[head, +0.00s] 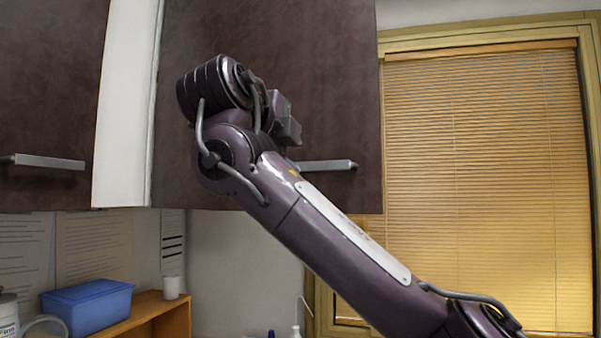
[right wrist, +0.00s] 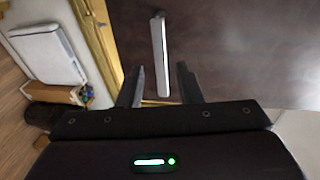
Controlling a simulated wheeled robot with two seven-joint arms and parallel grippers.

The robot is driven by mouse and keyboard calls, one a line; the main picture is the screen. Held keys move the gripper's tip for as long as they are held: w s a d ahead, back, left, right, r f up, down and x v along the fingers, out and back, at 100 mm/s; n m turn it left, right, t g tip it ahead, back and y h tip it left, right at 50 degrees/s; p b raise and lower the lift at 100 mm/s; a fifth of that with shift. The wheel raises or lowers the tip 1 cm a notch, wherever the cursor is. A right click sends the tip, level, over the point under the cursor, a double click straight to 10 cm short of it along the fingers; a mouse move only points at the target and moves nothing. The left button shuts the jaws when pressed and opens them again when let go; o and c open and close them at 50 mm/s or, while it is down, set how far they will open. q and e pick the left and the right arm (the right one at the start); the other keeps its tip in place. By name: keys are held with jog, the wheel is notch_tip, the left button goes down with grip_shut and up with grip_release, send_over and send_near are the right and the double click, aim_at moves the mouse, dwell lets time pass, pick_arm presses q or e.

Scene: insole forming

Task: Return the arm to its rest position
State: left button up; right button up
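My right arm (head: 335,235) reaches up from the lower right in the head view, in front of a dark brown cabinet door (head: 330,80). Its wrist end is near the silver door handle (head: 325,165), with the fingers hidden there behind the arm. In the right wrist view, my right gripper (right wrist: 161,68) has its two dark fingers spread apart with nothing clamped. The bar handle (right wrist: 160,58) appears between and beyond the fingertips, and I cannot tell its exact distance. My left gripper is not in view.
A second dark cabinet door (head: 50,90) with its handle (head: 45,161) is at left, beside a white panel (head: 127,110). Below are a blue box (head: 88,305), a white cup (head: 171,287) and a wooden shelf (head: 150,312). A window with blinds (head: 485,180) is at right.

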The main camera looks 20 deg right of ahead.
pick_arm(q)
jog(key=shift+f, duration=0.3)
pick_arm(e)
jog(key=shift+s+a+r, duration=0.15)
jog(key=shift+s+a, duration=0.15)
jog(key=shift+s, duration=0.15)
